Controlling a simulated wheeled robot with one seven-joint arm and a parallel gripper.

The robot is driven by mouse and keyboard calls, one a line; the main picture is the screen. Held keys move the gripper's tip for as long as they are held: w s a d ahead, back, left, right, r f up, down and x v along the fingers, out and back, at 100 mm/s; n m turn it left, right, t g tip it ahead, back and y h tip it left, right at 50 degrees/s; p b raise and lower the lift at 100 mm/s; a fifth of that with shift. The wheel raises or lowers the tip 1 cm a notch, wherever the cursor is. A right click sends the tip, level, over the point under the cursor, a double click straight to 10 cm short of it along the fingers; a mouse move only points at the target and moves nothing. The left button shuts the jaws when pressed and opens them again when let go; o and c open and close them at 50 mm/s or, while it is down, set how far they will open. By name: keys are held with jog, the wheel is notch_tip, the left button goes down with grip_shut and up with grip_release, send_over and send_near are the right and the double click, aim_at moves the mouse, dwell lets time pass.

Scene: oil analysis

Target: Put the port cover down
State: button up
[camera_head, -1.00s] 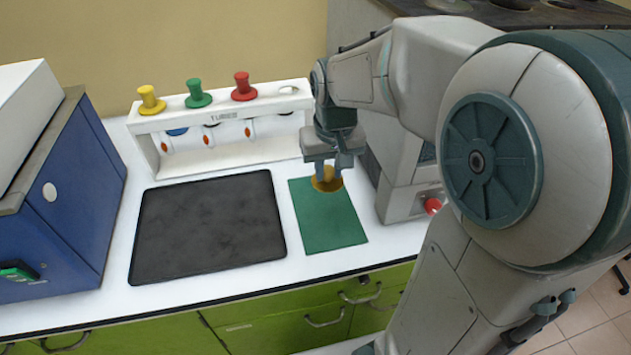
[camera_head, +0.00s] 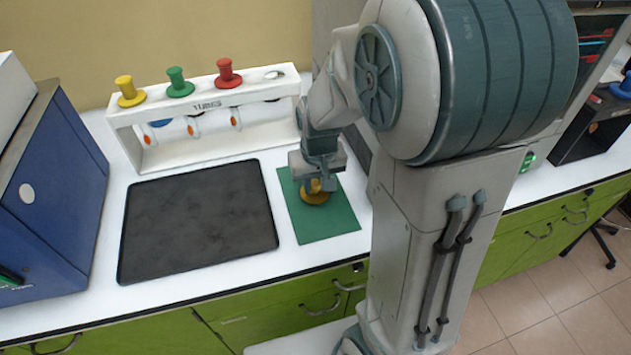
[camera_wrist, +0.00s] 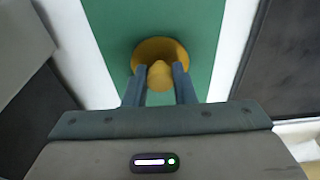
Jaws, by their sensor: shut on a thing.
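The port cover (camera_head: 316,197) is a yellow knobbed disc at the green mat (camera_head: 333,225). In the wrist view its round flange (camera_wrist: 160,47) lies over the green mat (camera_wrist: 118,30), with the knob between my two fingers. My gripper (camera_head: 313,184) is shut on the knob from above. The cover looks upright and at or very near the mat's surface; I cannot tell whether it is touching.
A black tray (camera_head: 200,222) lies left of the mat. A blue machine (camera_head: 55,190) stands at far left. White counter shows in front of the tray.

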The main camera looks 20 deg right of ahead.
aim_at(318, 199)
jog(key=shift+f, duration=0.2)
jog(key=o, duration=1)
jog(key=shift+r, duration=0.1)
notch_tip(318, 199, up, 12)
jog(key=s, duration=0.2)
jog(key=s+f+t, duration=0.1)
jog(key=s, duration=1)
jog(key=shift+s+f+p, duration=0.25)
jog(key=shift+s+p, duration=0.05)
jog(key=shift+p, duration=0.05)
jog(key=shift+a, duration=0.1)
